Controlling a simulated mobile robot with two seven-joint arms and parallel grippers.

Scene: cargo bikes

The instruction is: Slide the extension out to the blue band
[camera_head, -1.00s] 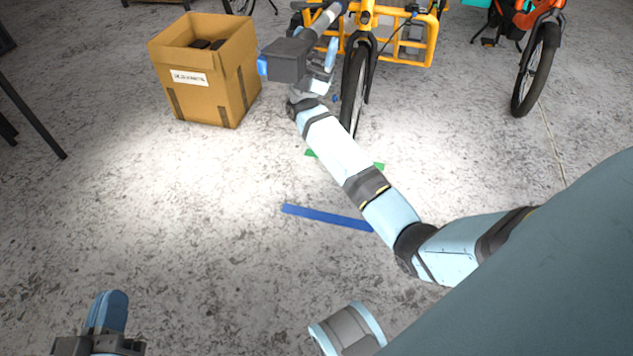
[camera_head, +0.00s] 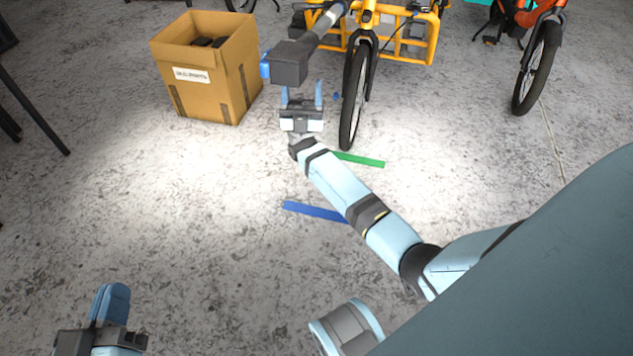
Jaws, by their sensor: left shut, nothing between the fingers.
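The extension looks like a grey tube (camera_head: 325,25) with a dark block (camera_head: 290,62) and a blue face at its lower left end, in front of the yellow cargo bike (camera_head: 412,42). A blue band (camera_head: 315,212) lies on the floor, nearer me. A green band (camera_head: 360,159) lies farther off, partly behind my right arm. My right gripper (camera_head: 301,95) is open, its two fingers pointing away just below the block; whether they touch it is unclear. My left gripper (camera_head: 112,300) is shut and empty at the bottom left, far from the extension.
A cardboard box (camera_head: 235,75) with dark items inside stands left of the block. The bike's front wheel (camera_head: 352,100) is close to the right of my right gripper. An orange bike (camera_head: 535,65) stands at the right.

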